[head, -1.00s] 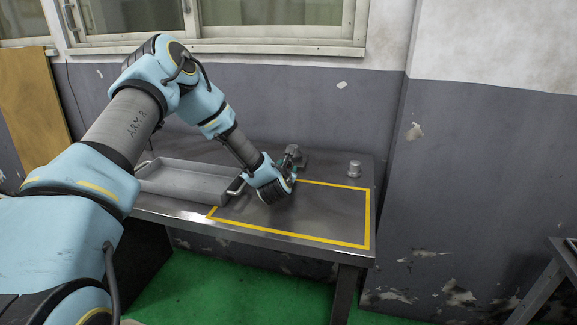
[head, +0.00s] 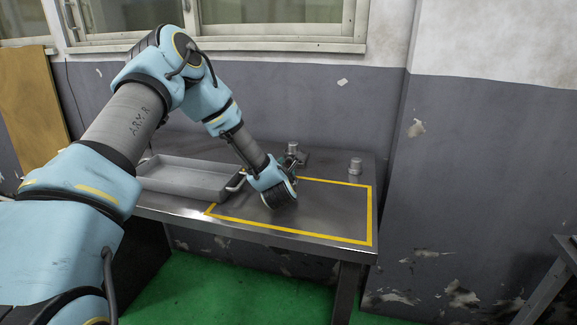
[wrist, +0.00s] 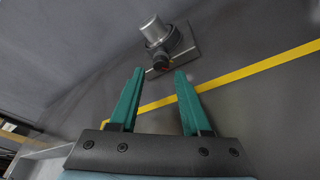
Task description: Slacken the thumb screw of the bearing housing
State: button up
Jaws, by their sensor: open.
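The bearing housing (wrist: 172,42) shows in the wrist view as a grey body on a square plate, with a silver cylinder (wrist: 150,28) on it. A small dark, reddish knob (wrist: 160,63), which looks like the thumb screw, sticks out on the side facing me. My gripper (wrist: 160,72) is open, its two teal fingers apart and empty. The knob lies just beyond the gap between the fingertips; I cannot tell whether anything touches. In the head view the housing (head: 293,149) stands at the back of the table, partly hidden by my wrist.
A grey tray (head: 185,182) with handles lies left of my wrist on the metal table. A yellow line (head: 371,215) frames a mostly clear area. The wall is close behind the table.

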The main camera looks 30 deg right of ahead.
jog(key=shift+w+d+b, duration=0.6)
jog(key=shift+w+d, duration=0.25)
jog(key=shift+w, duration=0.05)
grip_shut()
